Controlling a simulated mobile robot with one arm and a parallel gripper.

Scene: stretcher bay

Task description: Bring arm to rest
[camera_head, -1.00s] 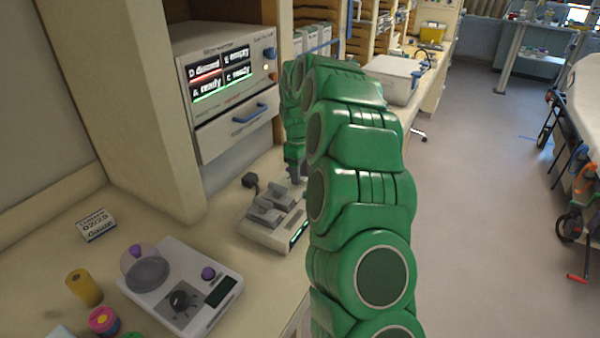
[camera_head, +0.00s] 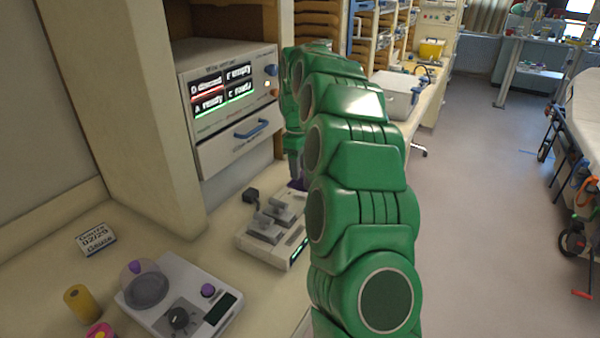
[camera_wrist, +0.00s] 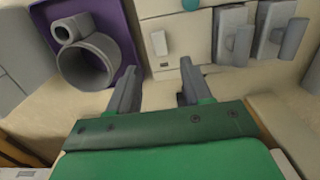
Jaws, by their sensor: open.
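My arm is green and jointed; it stretches forward over the counter in the head view, bent down at its far end. My gripper (camera_wrist: 158,88) shows in the wrist view with two grey fingers apart and nothing between them. In the head view my gripper (camera_head: 295,170) points down behind a grey device with paddles (camera_head: 270,228), partly hidden by my arm links. In the wrist view the paddle device (camera_wrist: 228,50) is ahead and to the right of the fingers. A purple holder with a grey ring-shaped part (camera_wrist: 128,55) is ahead and to the left.
A cabinet unit with a lit status panel (camera_head: 222,90) and blue-handled drawer stands behind. A white dial device (camera_head: 185,300), a date card (camera_head: 95,239) and a yellow cylinder (camera_head: 80,302) are on the left counter. Open floor (camera_head: 480,230) lies right, with a stretcher (camera_head: 585,110) beyond.

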